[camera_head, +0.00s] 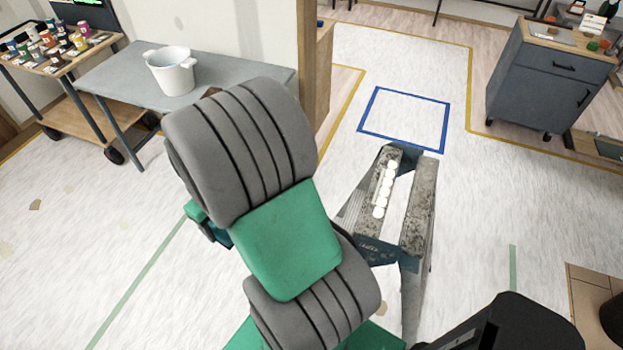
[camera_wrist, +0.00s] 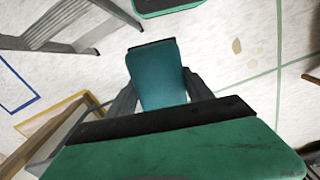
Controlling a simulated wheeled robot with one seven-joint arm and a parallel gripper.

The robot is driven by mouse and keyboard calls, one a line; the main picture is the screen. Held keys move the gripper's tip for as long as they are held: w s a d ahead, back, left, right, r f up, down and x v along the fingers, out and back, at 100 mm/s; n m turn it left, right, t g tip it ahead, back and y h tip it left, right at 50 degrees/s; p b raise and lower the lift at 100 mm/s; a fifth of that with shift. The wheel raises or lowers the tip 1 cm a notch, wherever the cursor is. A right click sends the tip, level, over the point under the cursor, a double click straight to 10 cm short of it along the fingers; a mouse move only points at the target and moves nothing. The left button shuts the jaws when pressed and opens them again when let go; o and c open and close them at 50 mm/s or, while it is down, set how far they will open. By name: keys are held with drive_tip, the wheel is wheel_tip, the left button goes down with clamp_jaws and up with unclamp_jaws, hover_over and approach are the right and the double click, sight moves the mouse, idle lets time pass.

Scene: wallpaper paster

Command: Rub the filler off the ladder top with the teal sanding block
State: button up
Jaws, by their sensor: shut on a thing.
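The teal sanding block (camera_wrist: 158,75) sits between the fingers of my gripper (camera_wrist: 160,92), which is shut on it, in the wrist view. In the head view my arm hides most of the gripper, and a small dark teal part shows at the arm's left side. The ladder top (camera_head: 418,212) is grey, worn and speckled, right of my arm. A row of several white filler spots (camera_head: 381,198) lies along its left plank. The block is apart from the ladder, off to its left. Part of the ladder (camera_wrist: 68,28) shows at upper left in the wrist view.
A grey table (camera_head: 120,72) with a white bucket (camera_head: 172,75) stands at the back left, beside a cart (camera_head: 60,62) of paint pots. A grey cabinet (camera_head: 545,85) stands at the back right. Blue tape (camera_head: 405,92) marks a clear floor square behind the ladder.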

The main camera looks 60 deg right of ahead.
drive_tip(key=s+d+r+p, duration=0.1)
drive_tip(key=s+d, duration=0.2)
drive_tip(key=d, duration=0.4)
drive_tip(key=s+d+r, duration=0.1)
drive_tip(key=s+d, duration=0.2)
drive_tip(key=d, duration=0.4)
drive_tip(key=s+d+r+p, duration=0.1)
drive_tip(key=s+d, duration=0.7)
drive_tip(key=s, duration=0.4)
drive_tip(key=s+d+p, duration=0.1)
drive_tip(key=s+d, duration=0.6)
drive_tip(key=s, duration=0.5)
drive_tip(key=shift+s+d+r, duration=0.35)
wheel_tip(320, 180, down, 6)
drive_tip(key=b, duration=0.4)
drive_tip(key=shift+s+f, duration=0.15)
drive_tip(key=shift+f, duration=0.1)
